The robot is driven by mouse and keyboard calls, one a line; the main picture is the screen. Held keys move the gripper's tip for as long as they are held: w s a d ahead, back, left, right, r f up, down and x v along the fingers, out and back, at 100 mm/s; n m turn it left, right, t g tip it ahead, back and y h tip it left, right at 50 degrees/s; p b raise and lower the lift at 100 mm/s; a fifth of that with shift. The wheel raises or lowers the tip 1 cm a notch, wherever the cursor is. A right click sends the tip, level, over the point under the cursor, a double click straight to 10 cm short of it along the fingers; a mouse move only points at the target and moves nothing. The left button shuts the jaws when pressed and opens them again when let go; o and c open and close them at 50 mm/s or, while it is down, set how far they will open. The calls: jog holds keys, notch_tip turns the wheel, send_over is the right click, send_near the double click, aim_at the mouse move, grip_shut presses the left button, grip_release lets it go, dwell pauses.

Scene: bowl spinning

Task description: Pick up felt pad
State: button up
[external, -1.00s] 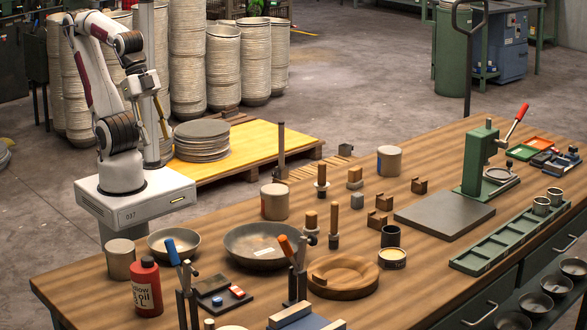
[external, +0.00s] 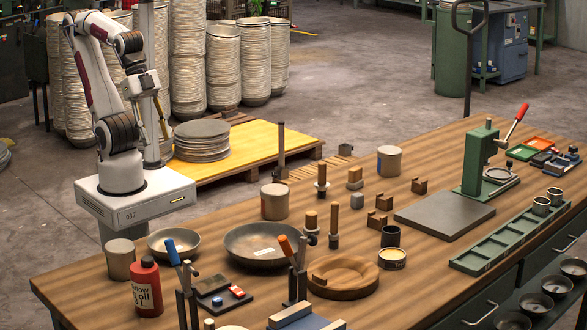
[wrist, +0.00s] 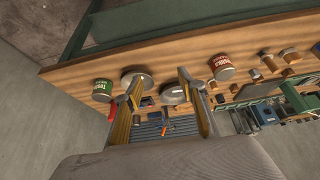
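I cannot tell for sure which thing is the felt pad. A small dark flat piece (external: 212,285) lies on the bench at the front left, beside a black tray (external: 232,303) with a red and a blue block; either could be linked to it. My gripper (wrist: 158,77) is open and empty in the wrist view, its two yellowish fingers well apart. Nothing is between the fingers.
The wooden bench (external: 340,215) holds a wide metal pan (external: 262,245), a smaller bowl (external: 173,242), a round wooden block (external: 343,277), a red oil bottle (external: 146,287), upright tools and cans. A green press (external: 481,160) stands at the right behind a bare grey plate (external: 443,215).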

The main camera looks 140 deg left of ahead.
dwell(0.6)
jog(key=w+d+r+n+t, duration=0.1)
jog(key=w+n+t, duration=0.15)
jog(key=w, duration=1.25)
jog(key=w+d+r+n+t, duration=0.1)
jog(key=w+d+n+t, duration=0.15)
jog(key=w, duration=1.25)
jog(key=w+a+f+n+t+y, duration=0.1)
jog(key=w+a+f+n+y, duration=0.1)
jog(key=w+a+f, duration=0.3)
jog(key=n+g+y, duration=0.5)
jog(key=y, duration=0.5)
send_near(311, 223)
jog(key=shift+w+a, duration=0.2)
jog(key=shift+a, duration=0.4)
jog(key=shift+w+a, duration=0.25)
jog(key=shift+a, duration=0.4)
jog(key=shift+s+a+f, duration=0.2)
jog(key=shift+s+a, duration=0.05)
